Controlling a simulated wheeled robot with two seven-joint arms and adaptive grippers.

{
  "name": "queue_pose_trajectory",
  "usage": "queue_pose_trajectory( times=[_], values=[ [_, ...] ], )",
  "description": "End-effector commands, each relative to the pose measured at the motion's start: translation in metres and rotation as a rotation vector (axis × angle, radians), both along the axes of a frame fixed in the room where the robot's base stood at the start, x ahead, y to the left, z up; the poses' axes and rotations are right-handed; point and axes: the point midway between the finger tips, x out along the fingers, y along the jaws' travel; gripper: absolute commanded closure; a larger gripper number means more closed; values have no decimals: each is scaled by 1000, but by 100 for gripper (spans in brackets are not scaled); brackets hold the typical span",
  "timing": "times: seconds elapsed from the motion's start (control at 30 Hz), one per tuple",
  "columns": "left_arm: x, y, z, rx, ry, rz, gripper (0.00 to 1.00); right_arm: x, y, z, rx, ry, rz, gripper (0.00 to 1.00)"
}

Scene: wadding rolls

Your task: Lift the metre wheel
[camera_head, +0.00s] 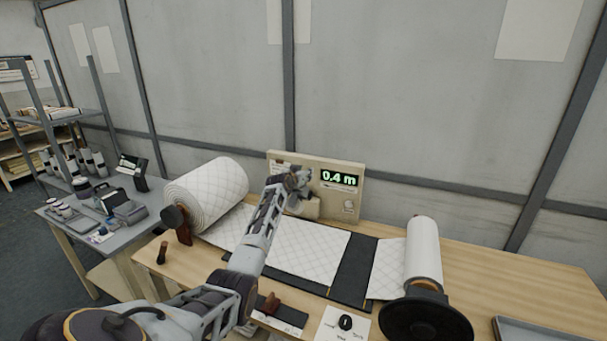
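A wooden board with a green readout of 0.4 m (338,178) stands at the back of the table. My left gripper (297,181) is in front of the left part of this board, above the quilted white wadding (312,250). Its fingers are small and dark here, and I cannot tell whether they are open or shut. A beige block (306,208) shows just beneath the gripper. The metre wheel cannot be made out clearly; the gripper and forearm cover that area. My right gripper is not in view.
A large wadding roll (207,193) lies at the left and a narrower white roll (423,252) at the right, with a black disc (427,318) at its near end. A grey tray (545,331) lies front right. The wooden table (490,272) is clear at the right.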

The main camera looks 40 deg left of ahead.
Motion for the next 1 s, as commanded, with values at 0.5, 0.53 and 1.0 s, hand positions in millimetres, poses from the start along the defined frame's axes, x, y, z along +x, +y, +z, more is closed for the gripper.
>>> queue_pose_trajectory(
  times=[0.5, 0.53, 1.0],
  values=[
    [0, -4, -14, -4, 21, -6, 100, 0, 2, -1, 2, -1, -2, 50],
    [0, -4, -14, -4, 21, -6, 100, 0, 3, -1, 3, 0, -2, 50],
    [0, -2, -8, -3, 13, -3, 39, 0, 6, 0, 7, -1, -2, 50]
  ],
)
